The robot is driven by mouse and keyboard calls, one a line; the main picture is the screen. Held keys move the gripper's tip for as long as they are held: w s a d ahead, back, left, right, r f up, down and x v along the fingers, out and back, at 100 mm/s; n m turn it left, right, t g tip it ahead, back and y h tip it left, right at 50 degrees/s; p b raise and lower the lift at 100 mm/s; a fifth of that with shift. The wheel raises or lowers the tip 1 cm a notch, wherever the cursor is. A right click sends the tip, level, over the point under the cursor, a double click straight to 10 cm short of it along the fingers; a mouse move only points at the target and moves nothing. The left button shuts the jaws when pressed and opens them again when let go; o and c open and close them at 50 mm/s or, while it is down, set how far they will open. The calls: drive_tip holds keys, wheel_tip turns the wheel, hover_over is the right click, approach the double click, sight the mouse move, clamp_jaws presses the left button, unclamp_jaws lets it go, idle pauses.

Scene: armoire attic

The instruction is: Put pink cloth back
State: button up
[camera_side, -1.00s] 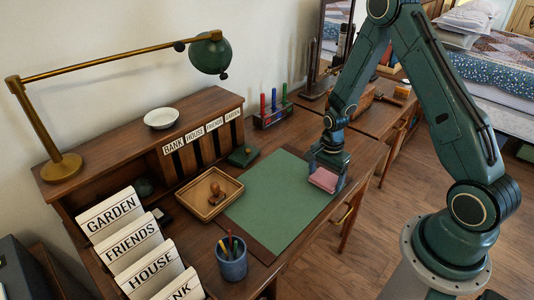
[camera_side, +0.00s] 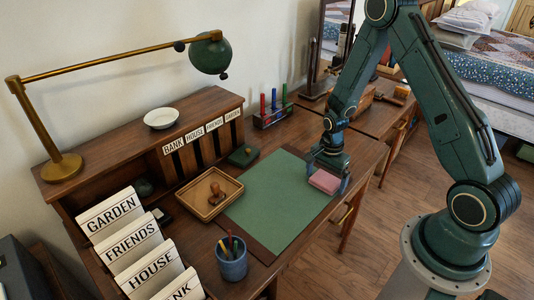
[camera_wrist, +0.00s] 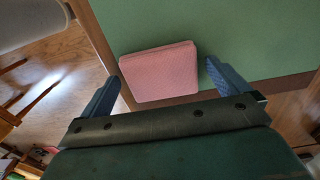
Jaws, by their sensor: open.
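The pink cloth (camera_side: 324,181) is a folded, block-like pad lying at the right edge of the green desk mat (camera_side: 272,196). In the wrist view the pink cloth (camera_wrist: 162,72) lies between and just beyond my two fingertips, partly over the mat's brown border. My gripper (camera_side: 326,182) is low over the mat's right end, with its fingers open on either side of the cloth.
A wooden tray (camera_side: 209,200) with a stamp, a pen cup (camera_side: 231,262) and labelled card folders (camera_side: 135,243) stand left of the mat. A pen rack (camera_side: 271,115) and brass lamp (camera_side: 61,167) are farther back. Most of the mat is clear.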

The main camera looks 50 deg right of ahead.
wheel_tip(320, 180, up, 12)
idle(0.9)
drive_tip(key=shift+r, duration=0.15)
idle(0.3)
wheel_tip(320, 180, up, 15)
drive_tip(key=n+t, duration=0.3)
drive_tip(key=n, duration=0.5)
hover_over(325, 181)
drive_tip(key=s+a, duration=0.4)
drive_tip(key=a, duration=0.3)
drive_tip(key=s+a+r+n+t, duration=0.1)
drive_tip(key=s+a+r+n, duration=0.2)
drive_tip(key=s+r+n, duration=0.1)
drive_tip(key=s+a+r+n+t, duration=0.1)
drive_tip(key=s+r+n, duration=0.3)
drive_tip(key=s, duration=0.5)
drive_tip(key=shift+s+a+n+t, duration=0.15)
drive_tip(key=shift+a+n+t, duration=0.15)
drive_tip(key=shift+a+n, duration=0.65)
